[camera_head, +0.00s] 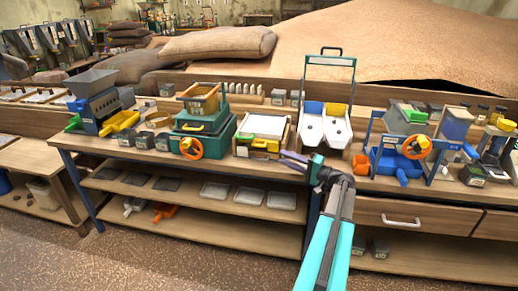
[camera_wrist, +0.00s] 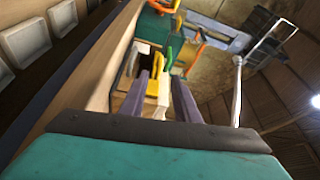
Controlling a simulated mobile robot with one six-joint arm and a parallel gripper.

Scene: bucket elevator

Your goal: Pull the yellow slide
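Several yellow parts show, and I cannot tell which one is the slide. A yellow front piece (camera_head: 265,145) is on the low wooden box with a white top (camera_head: 266,127). A yellow block (camera_head: 336,109) sits at the top of the right white chute, beside a blue one. A yellow trough (camera_head: 123,121) is on the blue machine at left. My gripper (camera_head: 288,161) is open and empty, in front of the bench edge, right of the low box. In the wrist view its two fingers (camera_wrist: 164,95) stand apart, with a yellow part (camera_wrist: 156,73) and a white part beyond them.
A green box machine with an orange handwheel (camera_head: 191,148) stands left of the low box. A blue-framed machine with another orange wheel (camera_head: 415,147) stands at right. The tall teal frame (camera_head: 330,62) rises behind the white chutes. Shelves with grey trays (camera_head: 215,191) lie below the bench top.

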